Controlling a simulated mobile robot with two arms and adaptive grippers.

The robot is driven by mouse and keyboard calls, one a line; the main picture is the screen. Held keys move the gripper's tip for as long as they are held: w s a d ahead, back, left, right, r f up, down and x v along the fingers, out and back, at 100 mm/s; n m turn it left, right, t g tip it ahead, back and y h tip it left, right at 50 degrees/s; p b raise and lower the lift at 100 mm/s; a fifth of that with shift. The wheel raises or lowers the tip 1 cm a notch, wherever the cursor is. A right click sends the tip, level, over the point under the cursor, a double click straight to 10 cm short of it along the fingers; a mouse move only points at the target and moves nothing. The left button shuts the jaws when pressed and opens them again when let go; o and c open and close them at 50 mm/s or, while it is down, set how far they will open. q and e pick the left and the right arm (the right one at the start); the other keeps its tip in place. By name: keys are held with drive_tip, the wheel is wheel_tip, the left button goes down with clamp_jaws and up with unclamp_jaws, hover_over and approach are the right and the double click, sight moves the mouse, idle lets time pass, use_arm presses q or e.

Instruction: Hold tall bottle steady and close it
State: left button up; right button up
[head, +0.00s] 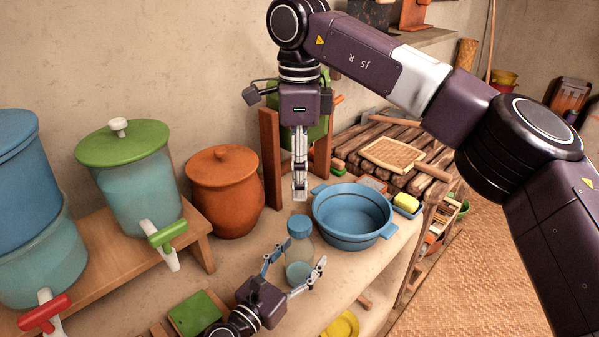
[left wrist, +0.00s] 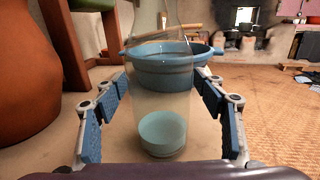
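The tall clear bottle (head: 300,252) stands upright on the ledge, with a pale blue-green layer at its base. A blue cap (head: 299,226) shows at its top in the head view; whether it is seated cannot be told. My left gripper (head: 294,268) is open, its fingers on either side of the bottle. In the left wrist view the bottle (left wrist: 162,95) stands between the blue finger pads with gaps on both sides, and its top is cut off. My right gripper (head: 300,197) points down above the cap, apart from it. Its fingers show edge-on.
A blue basin (head: 353,212) stands close behind the bottle, with a yellow sponge (head: 406,203) beside it. An orange clay pot (head: 225,190) and a green-lidded dispenser (head: 129,180) are to the left. A green board (head: 194,313) lies near my left wrist.

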use_arm(q)
drive_tip(key=shift+s+a+f, duration=0.1)
drive_tip(key=shift+s+a, duration=0.2)
drive_tip(key=shift+s, duration=0.1)
drive_tip(key=v, duration=1.1)
